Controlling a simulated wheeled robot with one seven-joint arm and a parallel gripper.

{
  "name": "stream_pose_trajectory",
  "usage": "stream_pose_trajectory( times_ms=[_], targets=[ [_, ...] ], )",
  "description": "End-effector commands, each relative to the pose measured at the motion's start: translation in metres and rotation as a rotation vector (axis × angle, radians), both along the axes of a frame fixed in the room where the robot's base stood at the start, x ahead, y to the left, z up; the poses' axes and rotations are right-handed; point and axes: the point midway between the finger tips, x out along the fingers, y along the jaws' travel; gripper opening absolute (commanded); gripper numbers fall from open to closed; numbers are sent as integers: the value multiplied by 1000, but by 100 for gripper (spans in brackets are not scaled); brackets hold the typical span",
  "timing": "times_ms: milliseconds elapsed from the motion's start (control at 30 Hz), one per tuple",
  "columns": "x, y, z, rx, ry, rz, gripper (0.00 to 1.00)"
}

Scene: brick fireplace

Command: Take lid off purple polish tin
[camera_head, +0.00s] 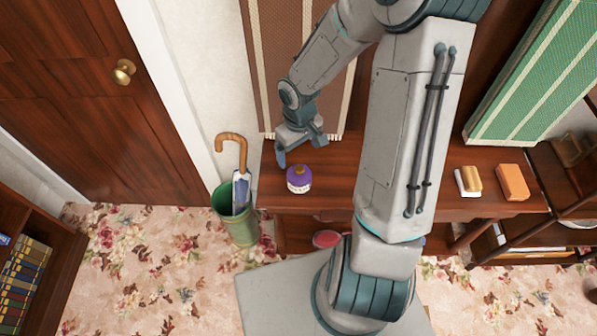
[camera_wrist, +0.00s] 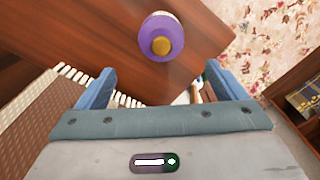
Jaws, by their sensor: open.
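The purple polish tin (camera_head: 299,179) stands upright near the left end of the wooden table, with a pale label on its side. In the wrist view the tin (camera_wrist: 148,35) shows from above, with a purple lid and a gold knob (camera_wrist: 161,46) on top. My gripper (camera_head: 300,157) is just behind the tin in the head view, apart from it. In the wrist view its two blue fingers (camera_wrist: 162,88) are spread wide with nothing between them, and the tin lies beyond the fingertips.
A green stand (camera_head: 236,214) with an umbrella is left of the table (camera_head: 335,184). A yellow-topped block (camera_head: 468,180) and an orange block (camera_head: 512,182) lie on the table's right part. The tabletop around the tin is clear. A reddish round thing (camera_head: 326,238) is below.

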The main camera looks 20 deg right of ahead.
Motion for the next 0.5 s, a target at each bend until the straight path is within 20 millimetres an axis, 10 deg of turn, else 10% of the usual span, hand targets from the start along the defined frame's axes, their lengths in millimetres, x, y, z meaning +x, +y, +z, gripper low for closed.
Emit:
stream_pose_trajectory(
  times_ms=[500],
  targets=[
    [-6, 1, -60, 0, 4, 2, 91]
  ],
)
